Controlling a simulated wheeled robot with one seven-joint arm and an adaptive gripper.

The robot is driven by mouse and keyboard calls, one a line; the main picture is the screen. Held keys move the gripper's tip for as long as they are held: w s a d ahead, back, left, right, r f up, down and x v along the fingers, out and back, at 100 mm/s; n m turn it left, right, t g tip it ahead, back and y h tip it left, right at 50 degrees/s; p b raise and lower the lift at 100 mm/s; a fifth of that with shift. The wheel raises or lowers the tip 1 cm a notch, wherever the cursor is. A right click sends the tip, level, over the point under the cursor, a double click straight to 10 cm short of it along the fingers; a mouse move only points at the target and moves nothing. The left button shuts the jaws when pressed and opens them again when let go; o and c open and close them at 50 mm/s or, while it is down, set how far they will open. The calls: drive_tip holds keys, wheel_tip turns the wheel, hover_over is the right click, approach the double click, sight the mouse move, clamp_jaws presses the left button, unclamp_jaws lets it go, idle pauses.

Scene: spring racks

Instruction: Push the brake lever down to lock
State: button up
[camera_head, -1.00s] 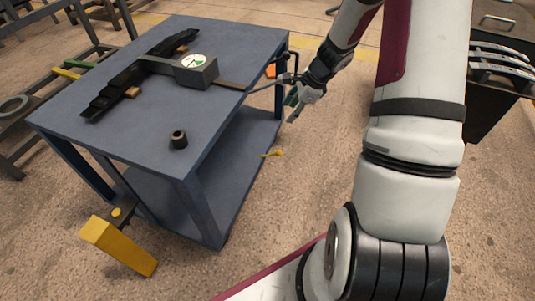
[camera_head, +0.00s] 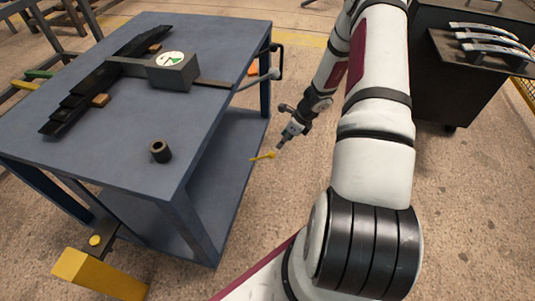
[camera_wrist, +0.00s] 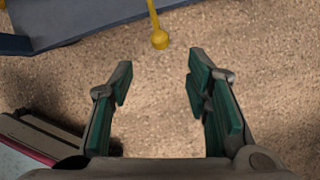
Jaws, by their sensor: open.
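A thin yellow lever (camera_head: 262,156) with a ball end sticks out low at the right side of the blue table; it looks like the brake lever. In the wrist view the lever (camera_wrist: 152,14) comes down from the top edge, with its ball (camera_wrist: 159,39) at the lower end. My gripper (camera_head: 281,147) is just right of the ball in the head view. In the wrist view my gripper (camera_wrist: 160,68) is open and empty, its green-padded fingers apart. The ball lines up between the fingertips in the picture and shows beyond them. I see no contact.
The blue table (camera_head: 205,130) carries a dark spring stack (camera_head: 100,75), a grey block (camera_head: 172,72) and a dark ring (camera_head: 160,151). A grey ball-ended handle (camera_head: 258,78) juts from its right edge. A dark cabinet (camera_head: 445,90) stands right. Floor between is clear.

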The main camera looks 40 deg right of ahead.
sight(273, 153)
drive_tip(key=b+x, duration=0.4)
drive_tip(key=x, duration=0.9)
drive_tip(key=shift+w+f, duration=0.1)
drive_tip(key=shift+f, duration=0.1)
clamp_jaws()
